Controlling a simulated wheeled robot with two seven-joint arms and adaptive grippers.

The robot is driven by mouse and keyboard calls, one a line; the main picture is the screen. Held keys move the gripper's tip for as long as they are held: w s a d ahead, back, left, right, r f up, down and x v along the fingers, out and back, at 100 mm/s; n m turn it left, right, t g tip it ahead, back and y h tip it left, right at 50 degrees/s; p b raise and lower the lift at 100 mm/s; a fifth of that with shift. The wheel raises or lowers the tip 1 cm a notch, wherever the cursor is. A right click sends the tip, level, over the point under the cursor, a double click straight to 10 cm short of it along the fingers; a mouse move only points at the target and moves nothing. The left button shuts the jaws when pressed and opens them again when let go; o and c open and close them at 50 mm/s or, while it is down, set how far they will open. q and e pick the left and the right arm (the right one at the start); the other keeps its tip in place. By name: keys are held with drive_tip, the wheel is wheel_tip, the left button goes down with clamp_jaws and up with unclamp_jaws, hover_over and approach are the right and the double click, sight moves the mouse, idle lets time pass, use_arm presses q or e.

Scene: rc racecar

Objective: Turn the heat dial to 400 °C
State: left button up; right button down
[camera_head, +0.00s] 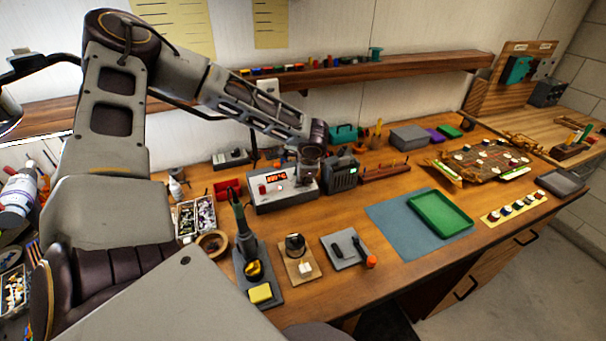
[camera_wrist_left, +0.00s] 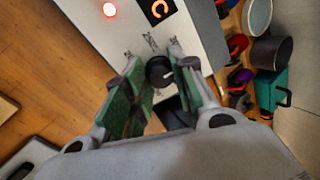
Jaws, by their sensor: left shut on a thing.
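The soldering station (camera_head: 268,203) is a grey-white box near the back of the bench, with a red-lit display (camera_head: 277,177) whose digits are too small to read surely. In the left wrist view, the station's panel (camera_wrist_left: 110,42) shows a glowing red light and an orange "C". The round black heat dial (camera_wrist_left: 158,71) has a pale pointer mark and small printed labels around it. My left gripper (camera_wrist_left: 156,62) is shut on the dial, one green-padded finger on each side. In the head view, my left gripper (camera_head: 309,172) reaches down over the station's right part and hides the dial.
A black box with a green display (camera_head: 341,175) stands close right of the station. A red bin (camera_head: 228,188) is at its left. The soldering iron in its stand (camera_head: 246,250) is in front. A green tray (camera_head: 440,215) lies on a blue mat farther right.

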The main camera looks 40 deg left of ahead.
use_arm(q)
drive_tip(key=shift+r+m+p, duration=0.15)
drive_tip(key=shift+m+p, duration=0.2)
drive_tip(key=shift+m, duration=0.55)
drive_tip(key=shift+m+p, duration=0.4)
drive_tip(key=shift+m, duration=0.4)
drive_tip(key=shift+m+h+p, duration=0.3)
drive_tip(key=shift+m+p, duration=0.3)
drive_tip(key=shift+m, duration=1)
drive_tip(key=m+p, duration=0.2)
drive_tip(key=m, duration=0.1)
drive_tip(key=shift+a+m+p, duration=0.1)
drive_tip(key=shift+m+p, duration=0.2)
drive_tip(key=shift+m, duration=0.1)
drive_tip(key=shift+m+p, duration=0.4)
drive_tip(key=shift+m, duration=0.4)
drive_tip(key=shift+m+h+p, duration=0.3)
drive_tip(key=shift+m+p, duration=0.35)
drive_tip(key=shift+m, duration=0.95)
use_arm(e)
wheel_tip(320, 180, up, 8)
drive_tip(key=a, duration=0.2)
drive_tip(key=shift+a, duration=0.2)
